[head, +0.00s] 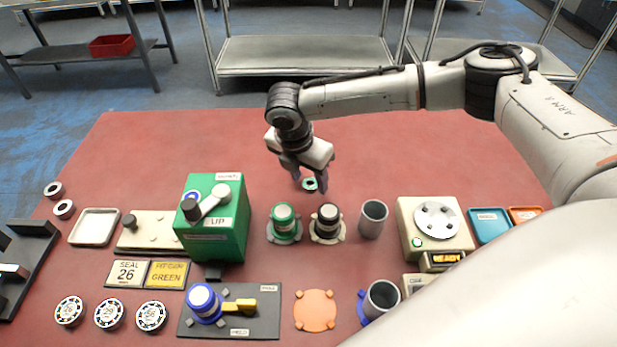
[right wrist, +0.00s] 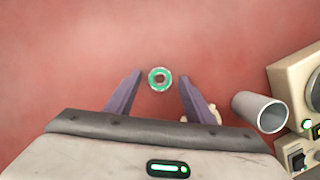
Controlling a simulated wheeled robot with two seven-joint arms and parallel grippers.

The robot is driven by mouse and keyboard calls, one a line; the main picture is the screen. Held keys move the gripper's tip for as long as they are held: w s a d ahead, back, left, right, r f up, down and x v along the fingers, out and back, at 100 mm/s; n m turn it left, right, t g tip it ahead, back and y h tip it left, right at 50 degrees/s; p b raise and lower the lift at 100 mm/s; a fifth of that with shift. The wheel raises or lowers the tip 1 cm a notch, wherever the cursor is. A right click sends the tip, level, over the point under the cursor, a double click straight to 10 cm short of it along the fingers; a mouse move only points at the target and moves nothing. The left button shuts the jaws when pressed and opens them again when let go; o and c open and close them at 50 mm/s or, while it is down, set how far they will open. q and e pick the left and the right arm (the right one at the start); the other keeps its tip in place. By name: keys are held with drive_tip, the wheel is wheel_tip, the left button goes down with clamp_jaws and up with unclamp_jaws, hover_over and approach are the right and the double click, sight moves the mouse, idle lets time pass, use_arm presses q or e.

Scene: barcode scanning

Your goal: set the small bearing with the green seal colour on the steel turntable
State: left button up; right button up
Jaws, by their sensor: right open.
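The small bearing (head: 309,185) is a ring with a green seal. It lies on the red table between the fingers of my right gripper (head: 310,184) in the head view. In the right wrist view the bearing (right wrist: 160,79) shows between the two purple fingertips, with a gap on each side. My right gripper is open, pointing down, and holds nothing. The steel turntable (head: 437,218) is a round disc with small studs on a beige box, to the right of the gripper. It is empty and only partly shows in the right wrist view. My left gripper is not in view.
A green press (head: 213,240), a green-based fixture (head: 284,224), a black-topped fixture (head: 327,222) and a grey cup (head: 372,218) stand in front of the gripper. Blue (head: 488,226) and orange (head: 525,215) trays lie right of the turntable. The table behind is clear.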

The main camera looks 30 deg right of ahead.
drive_tip(key=v, duration=1)
drive_tip(key=shift+r, duration=0.4)
drive_tip(key=shift+o, duration=0.4)
drive_tip(key=shift+a+r, duration=0.1)
drive_tip(key=shift+r, duration=0.2)
drive_tip(key=d+f+m+t+y, duration=0.1)
drive_tip(key=f+m+y, duration=0.1)
drive_tip(key=m, duration=0.4)
drive_tip(key=s+d+f+m+t+y+b, duration=0.1)
drive_tip(key=d+f+m, duration=0.1)
drive_tip(key=m, duration=0.4)
drive_tip(key=s+d+f+m+t+y+b, duration=0.1)
drive_tip(key=d+f+m+t+y, duration=0.1)
drive_tip(key=m, duration=0.4)
drive_tip(key=shift+s+f+y, duration=0.15)
drive_tip(key=shift+s+y, duration=0.05)
drive_tip(key=shift+y, duration=0.1)
drive_tip(key=shift+x, duration=2.95)
drive_tip(key=shift+d, duration=0.15)
drive_tip(key=c, duration=1.3)
